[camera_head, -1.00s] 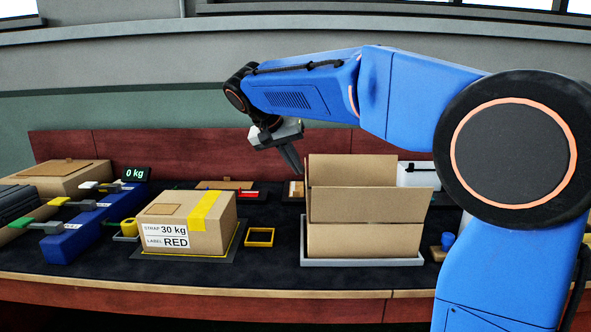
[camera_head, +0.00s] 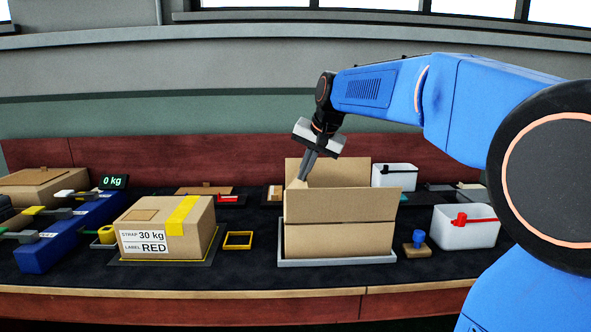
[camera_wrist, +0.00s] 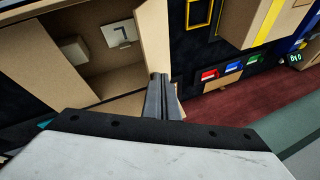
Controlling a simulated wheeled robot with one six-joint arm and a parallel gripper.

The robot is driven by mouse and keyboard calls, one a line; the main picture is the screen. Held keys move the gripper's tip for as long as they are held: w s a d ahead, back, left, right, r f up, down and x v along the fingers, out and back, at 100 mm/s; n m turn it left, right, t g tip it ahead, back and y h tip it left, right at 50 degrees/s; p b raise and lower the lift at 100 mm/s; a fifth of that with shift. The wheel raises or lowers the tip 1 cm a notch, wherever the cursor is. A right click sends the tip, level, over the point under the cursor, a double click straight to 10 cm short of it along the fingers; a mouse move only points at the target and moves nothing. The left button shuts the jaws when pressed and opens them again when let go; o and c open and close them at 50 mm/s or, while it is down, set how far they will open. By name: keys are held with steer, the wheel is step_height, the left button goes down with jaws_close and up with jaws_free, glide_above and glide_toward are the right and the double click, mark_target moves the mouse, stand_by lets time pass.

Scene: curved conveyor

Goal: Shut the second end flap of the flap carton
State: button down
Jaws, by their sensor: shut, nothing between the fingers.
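The flap carton (camera_head: 340,240) stands open-topped on a grey tray (camera_head: 335,261). Its front long flap (camera_head: 342,205) and back long flap (camera_head: 345,173) both stand up. My gripper (camera_head: 303,179) is shut and empty, pointing down at the carton's left end behind the front flap. A small tan edge (camera_head: 294,184) of the left end flap shows beside the fingertips. In the wrist view my gripper (camera_wrist: 159,80) is beside a tan panel (camera_wrist: 154,40) at this end; contact is unclear. The carton's inside holds a white card (camera_wrist: 118,34) and a small pale block (camera_wrist: 75,48). The right end flap is hidden or unclear.
A taped, labelled box (camera_head: 165,230) stands to the left, with a small yellow frame (camera_head: 238,240) between. A white bin (camera_head: 465,228) with a red handle and a blue-knobbed stamp (camera_head: 418,243) are to the right. Another white bin (camera_head: 393,176) is behind.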

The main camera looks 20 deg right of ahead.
steer(key=s+d+f+m+t+y, duration=0.1)
steer(key=s+d+f+y, duration=0.1)
steer(key=d+f, duration=0.4)
step_height(320, 180, down, 3)
steer(key=shift+d+f+t+y, duration=0.2)
steer(key=shift+t+y, duration=0.1)
steer(key=shift+y, duration=0.5)
steer(key=shift+s+f, duration=0.1)
steer(key=shift+s, duration=0.05)
stand_by(0.4)
steer(key=shift+a+f, duration=0.1)
steer(key=shift+a, duration=0.2)
steer(key=w+d+v, duration=0.1)
steer(key=v, duration=1.1)
steer(key=shift+s+d, duration=0.2)
steer(key=shift+d, duration=0.25)
